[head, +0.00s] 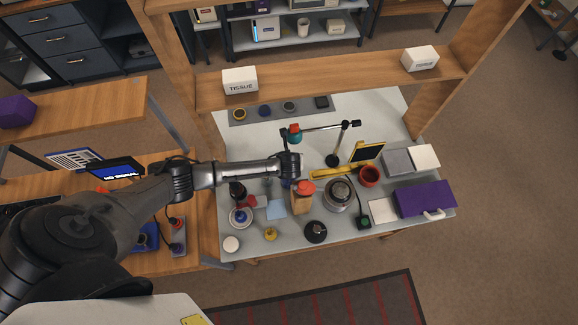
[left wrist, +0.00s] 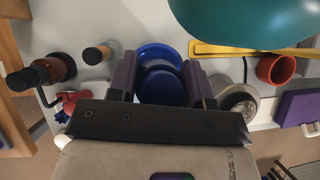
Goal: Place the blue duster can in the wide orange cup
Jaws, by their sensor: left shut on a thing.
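The blue duster can (left wrist: 162,86) is between the two fingers of my left gripper (left wrist: 165,82) in the left wrist view, seen end-on. In the head view my left gripper (head: 290,168) is over the middle of the bench and a little blue shows beneath it; most of the can is hidden there. The wide orange cup (head: 369,175) stands open to the right of the gripper, beyond the round metal pot. It also shows at the right of the left wrist view (left wrist: 276,69). My right gripper is not in view.
A teal lamp head (left wrist: 245,18) hangs close to my left gripper. A yellow bar (head: 328,174), a metal pot (head: 340,194) and an orange-topped wooden block (head: 303,198) stand near the cup. A purple case (head: 424,197) lies at right. The bench's back part is mostly clear.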

